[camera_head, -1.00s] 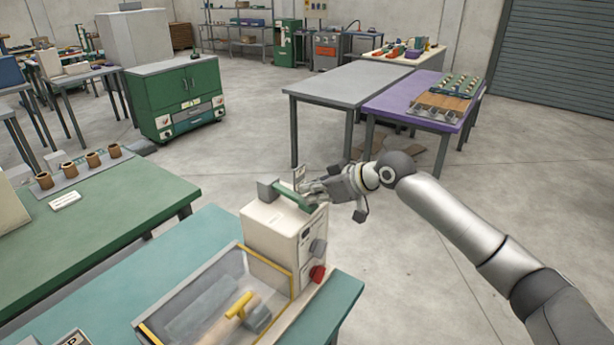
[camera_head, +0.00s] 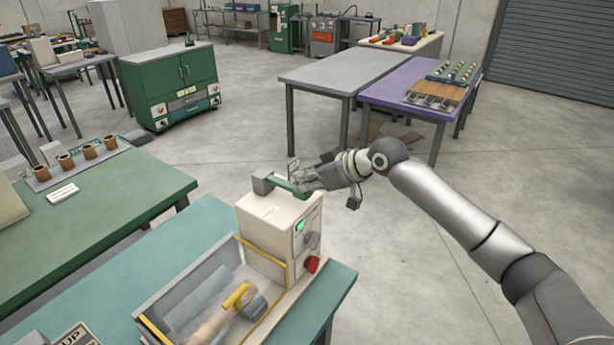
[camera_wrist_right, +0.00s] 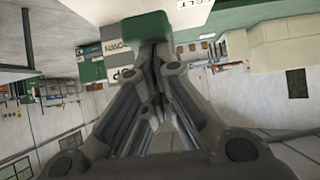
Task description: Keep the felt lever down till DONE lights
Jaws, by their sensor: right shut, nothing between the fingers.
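The felt lever (camera_head: 285,186) is a green bar on top of the cream winder (camera_head: 265,225), sloping down to the right from a grey block. A round lamp (camera_head: 300,226) on the winder's front glows green; its lettering is too small to read. My right gripper (camera_head: 305,180) is shut and empty at the lever's free end. In the right wrist view the lever's green end (camera_wrist_right: 148,27) sits just beyond the closed fingertips (camera_wrist_right: 158,62); I cannot tell whether they touch. My left gripper is not in view.
A red knob (camera_head: 312,264) and a grey knob (camera_head: 312,240) are on the winder's front. A clear-sided, yellow-edged box holds a tan tube (camera_head: 212,326) and a yellow handle (camera_head: 236,296). A green table (camera_head: 100,215) stands left. The floor right of the winder is clear.

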